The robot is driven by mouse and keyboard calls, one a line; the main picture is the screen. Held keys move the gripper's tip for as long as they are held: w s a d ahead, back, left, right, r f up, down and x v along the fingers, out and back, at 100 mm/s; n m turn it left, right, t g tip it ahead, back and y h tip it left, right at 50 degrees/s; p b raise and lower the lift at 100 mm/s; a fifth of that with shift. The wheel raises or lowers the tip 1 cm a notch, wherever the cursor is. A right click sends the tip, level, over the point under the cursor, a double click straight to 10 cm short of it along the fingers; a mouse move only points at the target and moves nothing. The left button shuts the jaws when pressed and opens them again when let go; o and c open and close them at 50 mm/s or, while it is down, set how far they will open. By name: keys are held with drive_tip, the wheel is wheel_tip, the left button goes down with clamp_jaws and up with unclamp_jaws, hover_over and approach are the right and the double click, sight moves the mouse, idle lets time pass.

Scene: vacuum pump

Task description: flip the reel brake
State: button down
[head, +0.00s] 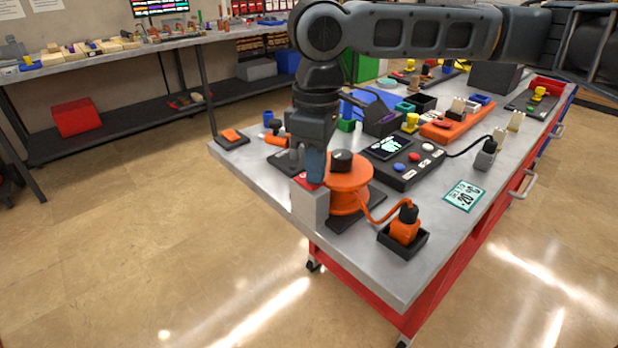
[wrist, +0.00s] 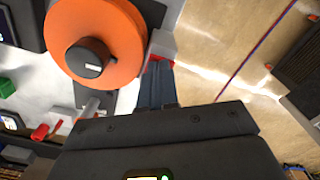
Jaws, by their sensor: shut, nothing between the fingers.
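The orange cable reel (head: 348,184) stands on a dark base at the near left corner of the workbench. A black knob (head: 341,160) sits on its top; the reel (wrist: 112,35) and knob (wrist: 90,58) also show in the wrist view. Beside the reel is a grey block (head: 309,207) with a red part (head: 305,181) on top, which looks like the brake. The red part (wrist: 158,64) shows just past my fingertips in the wrist view. My gripper (head: 314,178) is shut and empty, pointing down at the red part. Whether it touches is unclear.
An orange plug (head: 404,229) sits in a black tray, joined to the reel by an orange cable. A control box with coloured buttons (head: 405,165) stands behind the reel. The bench edge is close to the grey block, with open floor beyond.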

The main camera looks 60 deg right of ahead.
drive_tip(key=shift+f, duration=0.3)
wheel_tip(320, 180, up, 7)
drive_tip(key=p, duration=0.6)
drive_tip(key=shift+p, duration=0.3)
idle(0.7)
